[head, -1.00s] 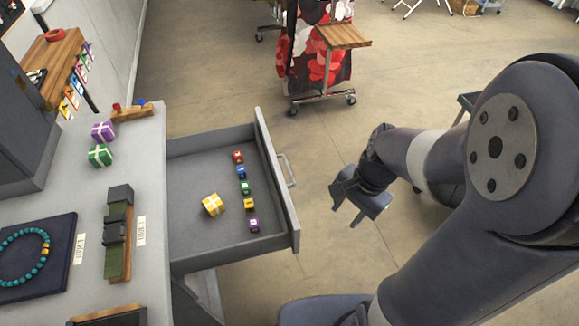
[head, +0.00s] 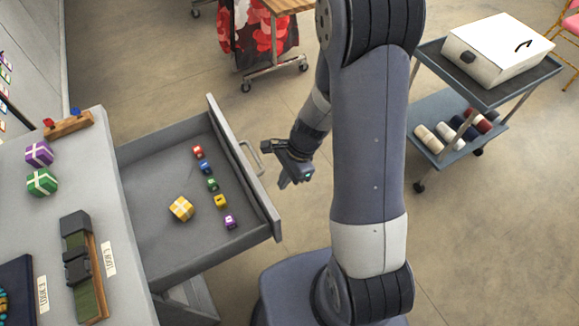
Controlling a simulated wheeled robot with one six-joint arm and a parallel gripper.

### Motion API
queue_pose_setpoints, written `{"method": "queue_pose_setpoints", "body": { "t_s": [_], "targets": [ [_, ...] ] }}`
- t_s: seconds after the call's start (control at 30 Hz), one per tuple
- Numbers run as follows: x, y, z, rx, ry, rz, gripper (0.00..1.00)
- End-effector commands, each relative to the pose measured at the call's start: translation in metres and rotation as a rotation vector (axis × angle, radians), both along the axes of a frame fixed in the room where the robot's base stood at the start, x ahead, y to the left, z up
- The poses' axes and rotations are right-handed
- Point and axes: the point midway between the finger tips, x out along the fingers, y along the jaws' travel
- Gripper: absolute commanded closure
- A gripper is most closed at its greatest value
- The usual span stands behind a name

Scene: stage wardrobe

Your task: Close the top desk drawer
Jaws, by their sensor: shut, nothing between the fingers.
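The top desk drawer (head: 160,249) stands pulled well out from the grey desk (head: 75,150) at the left of the head view. Its front panel (head: 243,170) carries a metal bar handle (head: 249,160) on the outer face. Inside the drawer lie a yellow gift box with a white ribbon (head: 181,208) and a row of several small coloured cubes (head: 213,185). My gripper (head: 284,183) is shut and empty. It is just to the right of the drawer front, near the handle and apparently apart from it. The exact gap is hard to judge.
On the desk are a purple gift box (head: 39,153), a green gift box (head: 42,182) and a dark strap on a wooden stand (head: 85,265). A cart (head: 484,88) with a white case stands right. A garment rack (head: 262,40) stands behind. Open floor lies between.

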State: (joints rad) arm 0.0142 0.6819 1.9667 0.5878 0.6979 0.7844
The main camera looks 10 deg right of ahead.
Motion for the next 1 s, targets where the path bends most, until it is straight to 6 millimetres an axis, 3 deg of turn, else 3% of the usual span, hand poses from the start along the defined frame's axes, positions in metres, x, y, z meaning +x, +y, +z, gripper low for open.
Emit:
{"method": "queue_pose_setpoints", "body": {
  "t_s": [0.07,0.2,0.4,1.0],
  "targets": [
    [-0.003,0.006,-0.014,-0.001,0.004,0.002,1.0],
    [-0.008,0.026,-0.009,-0.002,-0.001,0.005,1.0],
    [-0.012,0.039,-0.009,-0.002,0.001,0.003,1.0],
    [-0.015,0.049,-0.01,-0.002,-0.001,0.004,1.0]
  ]
}}
